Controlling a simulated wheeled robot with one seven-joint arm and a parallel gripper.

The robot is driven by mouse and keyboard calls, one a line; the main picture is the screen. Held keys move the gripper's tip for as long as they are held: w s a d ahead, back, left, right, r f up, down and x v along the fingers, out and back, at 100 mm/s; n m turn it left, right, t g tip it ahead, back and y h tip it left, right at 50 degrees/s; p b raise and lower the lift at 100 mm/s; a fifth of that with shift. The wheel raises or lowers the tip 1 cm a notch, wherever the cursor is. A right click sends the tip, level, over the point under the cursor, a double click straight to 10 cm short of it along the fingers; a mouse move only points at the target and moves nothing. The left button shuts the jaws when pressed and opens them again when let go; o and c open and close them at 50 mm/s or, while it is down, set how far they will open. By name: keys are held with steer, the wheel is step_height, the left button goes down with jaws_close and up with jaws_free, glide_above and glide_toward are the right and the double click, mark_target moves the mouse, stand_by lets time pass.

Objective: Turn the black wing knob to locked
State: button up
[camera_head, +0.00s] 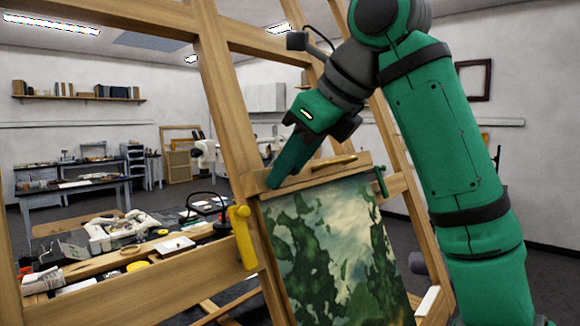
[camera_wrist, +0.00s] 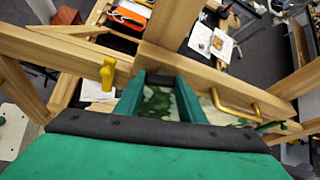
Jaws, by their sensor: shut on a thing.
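My gripper (camera_head: 276,183) reaches down to the wooden easel's crossbar at the painting's top left corner. In the wrist view my gripper (camera_wrist: 160,77) has its two green fingers spaced apart, with a small dark piece, the black wing knob (camera_wrist: 160,80), between the tips. The fingers are shut on this knob. In the head view the fingers hide the knob. Its exact angle and any locked mark cannot be made out.
A yellow knob (camera_head: 241,236) is left of my gripper on the easel (camera_head: 222,100). A brass handle (camera_head: 335,162) and a green knob (camera_head: 381,181) are to the right. The painting (camera_head: 335,250) hangs just below. A cluttered bench (camera_head: 75,275) stands behind.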

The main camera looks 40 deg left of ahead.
steer(key=o, duration=1)
steer(key=shift+o, duration=0.2)
steer(key=shift+d+r, duration=0.1)
steer(key=v, duration=1)
steer(key=shift+d+r, duration=0.2)
steer(key=shift+r, duration=0.05)
steer(key=shift+s, duration=0.1)
